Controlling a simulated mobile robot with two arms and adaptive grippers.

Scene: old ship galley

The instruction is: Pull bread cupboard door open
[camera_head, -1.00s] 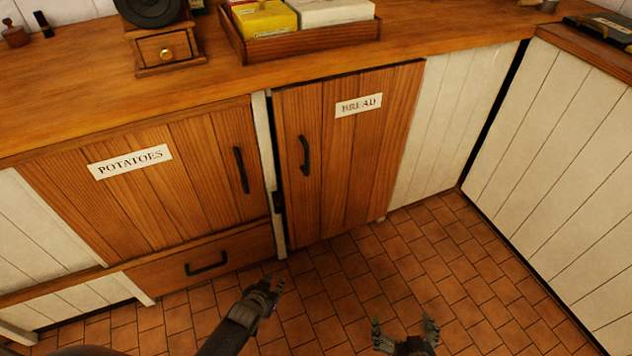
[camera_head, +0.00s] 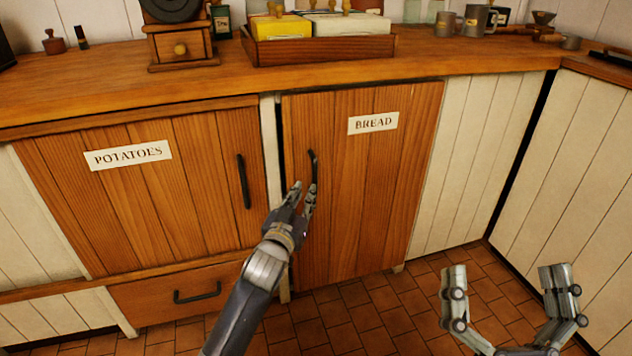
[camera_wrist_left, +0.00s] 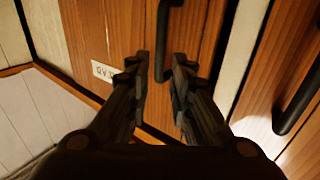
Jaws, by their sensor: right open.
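The bread cupboard door (camera_head: 365,190) is brown planked wood with a BREAD label (camera_head: 373,123). In the left wrist view, the handle (camera_wrist_left: 160,40) runs between the two fingertips of the left gripper (camera_wrist_left: 163,66), which are apart. I cannot tell whether they touch it. My right gripper (camera_head: 507,275) is open and empty over the floor at lower right.
The potatoes cupboard door (camera_head: 150,200), with its own dark handle (camera_head: 243,181), is left of the bread door. A drawer (camera_head: 240,295) lies below it. The wooden counter (camera_head: 220,85) overhangs both. White panelling (camera_head: 470,160) stands to the right. The tiled floor (camera_head: 380,310) in front is clear.

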